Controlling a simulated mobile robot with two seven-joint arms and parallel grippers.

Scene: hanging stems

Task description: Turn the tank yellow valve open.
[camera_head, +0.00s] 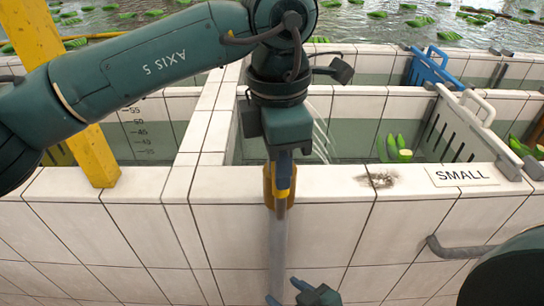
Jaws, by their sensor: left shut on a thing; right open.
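The yellow valve (283,193) sits at the top front edge of the white tiled tank wall, on a brownish fitting (268,186). A grey pipe (278,250) runs straight down the wall below it. My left gripper (284,178) points down from above and is shut on the yellow valve; its fingers partly hide the handle, so I cannot tell its exact angle. Thin pale streaks like water (321,138) show in the tank just right of my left gripper. My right gripper (284,294) is at the bottom edge, open, beside the pipe's lower part.
A "SMALL" sign (462,175) lies on the wall top at right, near a dark stain (378,180). Green stems (398,150) lie in the tank by a grey slatted gate (448,125). A blue gate (430,68) stands behind. A yellow post (92,155) stands at left. A grey rail (465,251) juts out at lower right.

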